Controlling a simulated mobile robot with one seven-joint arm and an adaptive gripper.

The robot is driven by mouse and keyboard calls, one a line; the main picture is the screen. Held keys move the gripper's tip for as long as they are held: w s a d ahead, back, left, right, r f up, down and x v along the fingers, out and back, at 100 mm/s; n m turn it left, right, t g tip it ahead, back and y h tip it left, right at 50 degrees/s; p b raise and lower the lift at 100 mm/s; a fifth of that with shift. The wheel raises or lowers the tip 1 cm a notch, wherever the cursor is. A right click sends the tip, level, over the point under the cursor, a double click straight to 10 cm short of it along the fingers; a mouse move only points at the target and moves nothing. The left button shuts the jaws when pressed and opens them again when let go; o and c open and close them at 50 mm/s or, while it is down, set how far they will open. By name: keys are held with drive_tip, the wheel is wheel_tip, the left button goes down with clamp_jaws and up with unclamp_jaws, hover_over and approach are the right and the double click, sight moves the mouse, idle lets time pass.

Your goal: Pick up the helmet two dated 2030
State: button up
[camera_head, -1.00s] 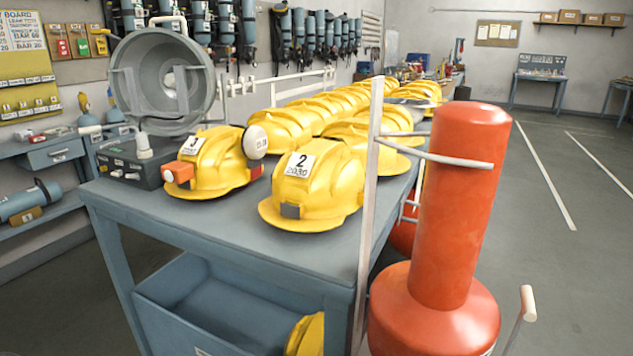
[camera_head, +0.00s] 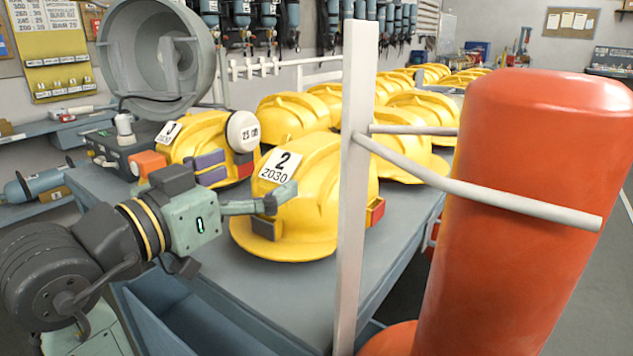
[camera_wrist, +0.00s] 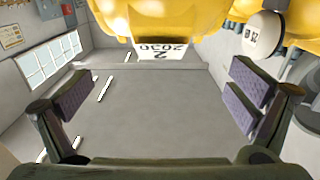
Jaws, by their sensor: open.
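Helmet two (camera_head: 325,185) is yellow, with a white label reading "2" and "2030" on its front. It sits upright at the near end of the grey-blue table. In the wrist view the helmet (camera_wrist: 190,15) shows upside down at the top, its label between the two fingers' sides. My gripper (camera_head: 238,188) is open and empty, in front of and left of the helmet. One finger overlaps the helmet's front in the head view; I cannot tell whether it touches. The purple finger pads show wide apart in the wrist view (camera_wrist: 160,95).
Several yellow helmets line the table behind. A white post (camera_head: 354,150) and a large red cylinder (camera_head: 540,190) stand close on the right. A grey round housing (camera_head: 160,60) is behind left.

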sight(295, 151)
drive_tip(key=p+x, duration=0.1)
drive_tip(key=x, duration=0.4)
drive_tip(key=shift+d, duration=0.1)
drive_tip(key=x, duration=0.1)
drive_tip(key=p+x, duration=0.1)
drive_tip(key=x, duration=0.1)
drive_tip(key=p+x, duration=0.1)
drive_tip(key=shift+w+r, duration=0.2)
drive_tip(key=shift+r, duration=0.2)
drive_tip(key=shift+w+d+f, duration=0.1)
drive_tip(key=shift+w+d, duration=0.2)
drive_tip(key=shift+w, duration=0.1)
drive_tip(key=shift+c, duration=0.6)
drive_tip(key=shift+s+f, duration=0.1)
clamp_jaws()
